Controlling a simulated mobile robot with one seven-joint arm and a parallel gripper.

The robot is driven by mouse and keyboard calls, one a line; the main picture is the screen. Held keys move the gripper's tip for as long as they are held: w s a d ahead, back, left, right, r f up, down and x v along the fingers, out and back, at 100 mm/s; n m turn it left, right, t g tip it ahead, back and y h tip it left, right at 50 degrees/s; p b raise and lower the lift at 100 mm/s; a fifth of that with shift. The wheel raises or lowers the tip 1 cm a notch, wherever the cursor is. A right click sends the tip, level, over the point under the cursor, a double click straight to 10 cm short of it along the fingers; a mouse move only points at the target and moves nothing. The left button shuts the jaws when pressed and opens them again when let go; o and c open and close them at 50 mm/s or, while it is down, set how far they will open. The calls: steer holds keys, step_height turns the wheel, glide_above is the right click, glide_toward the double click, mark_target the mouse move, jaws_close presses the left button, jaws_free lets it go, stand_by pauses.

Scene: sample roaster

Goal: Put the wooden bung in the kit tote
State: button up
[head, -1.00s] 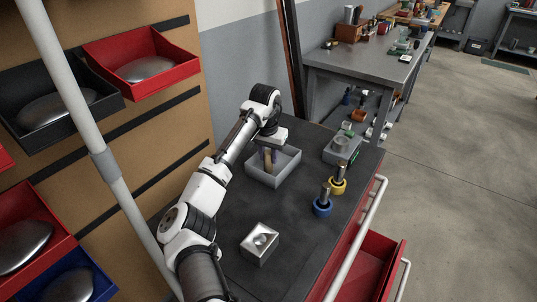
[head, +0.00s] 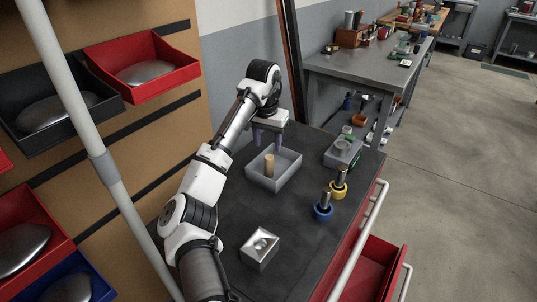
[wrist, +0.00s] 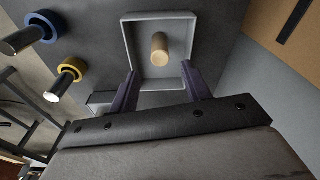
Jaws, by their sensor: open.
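The wooden bung (head: 269,166) stands upright inside the grey kit tote (head: 287,181), with clear floor around it. In the wrist view the bung (wrist: 160,49) shows near the middle of the square tote (wrist: 131,38), apart from its walls. My gripper (head: 268,138) is above the tote's far side, raised clear of the bung. Its two dark fingers (wrist: 160,91) are spread apart with nothing between them.
A blue-collared tool (head: 323,206) and a yellow-collared tool (head: 339,184) stand right of the tote. A grey box device (head: 343,152) is behind them, and a metal block with a shiny hollow (head: 260,248) is in front. An open red drawer (head: 366,270) juts out at right.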

steer(key=shift+s+r, duration=0.15)
steer(key=shift+r, duration=0.95)
steer(key=shift+s+r, duration=0.1)
steer(key=shift+r, duration=1)
